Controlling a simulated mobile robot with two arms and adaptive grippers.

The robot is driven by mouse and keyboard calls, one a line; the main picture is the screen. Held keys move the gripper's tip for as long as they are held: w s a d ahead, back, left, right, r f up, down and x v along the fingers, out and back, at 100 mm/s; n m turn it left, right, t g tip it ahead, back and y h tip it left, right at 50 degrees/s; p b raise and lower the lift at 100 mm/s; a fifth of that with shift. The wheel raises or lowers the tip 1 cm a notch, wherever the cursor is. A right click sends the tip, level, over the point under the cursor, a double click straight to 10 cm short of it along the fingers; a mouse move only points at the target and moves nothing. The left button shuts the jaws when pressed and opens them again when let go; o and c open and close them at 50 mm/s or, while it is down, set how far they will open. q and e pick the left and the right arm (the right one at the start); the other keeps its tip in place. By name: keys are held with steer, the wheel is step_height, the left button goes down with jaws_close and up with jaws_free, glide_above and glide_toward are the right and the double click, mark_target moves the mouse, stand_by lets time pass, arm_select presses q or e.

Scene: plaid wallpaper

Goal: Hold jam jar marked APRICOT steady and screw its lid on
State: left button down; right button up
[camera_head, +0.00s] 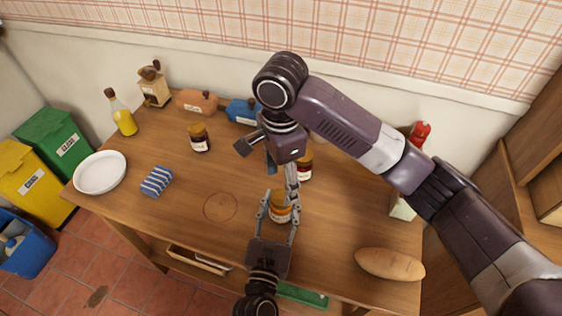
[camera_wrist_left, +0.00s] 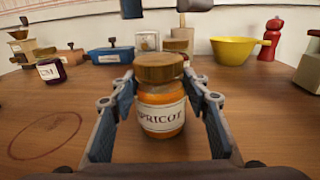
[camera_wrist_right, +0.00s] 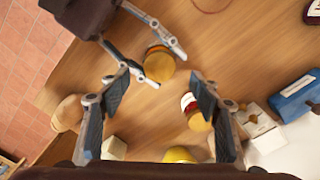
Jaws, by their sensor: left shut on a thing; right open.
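The jam jar marked APRICOT (camera_wrist_left: 162,118) stands upright, orange inside, with a wood-coloured lid (camera_wrist_left: 159,67) sitting on its top. I cannot tell how tightly the lid is threaded. My left gripper (camera_head: 279,204) is shut on the jar's body, with one finger on each side, as the left wrist view shows. My right gripper (camera_wrist_right: 159,74) is open and points down above the jar. Its fingertips (camera_wrist_left: 163,10) show at the top of the left wrist view, apart from the lid. In the right wrist view the round lid (camera_wrist_right: 159,67) lies between its fingers.
A red jam jar (camera_head: 305,168) stands close behind, partly hidden by my right gripper. A dark jar (camera_head: 199,138) is further left. The table around the red ring (camera_head: 220,207) is clear.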

step_height(320, 180, up, 7)
stand_by(0.3)
steer(key=shift+r, duration=0.1)
arm_select(q)
steer(key=c, duration=1)
jaws_free()
steer(key=s, duration=0.4)
steer(key=s+a, duration=0.1)
steer(key=s, duration=0.3)
steer(key=s+a, duration=0.1)
steer(key=s, duration=0.2)
steer(key=shift+s+a, duration=0.2)
steer(key=shift+s, duration=0.2)
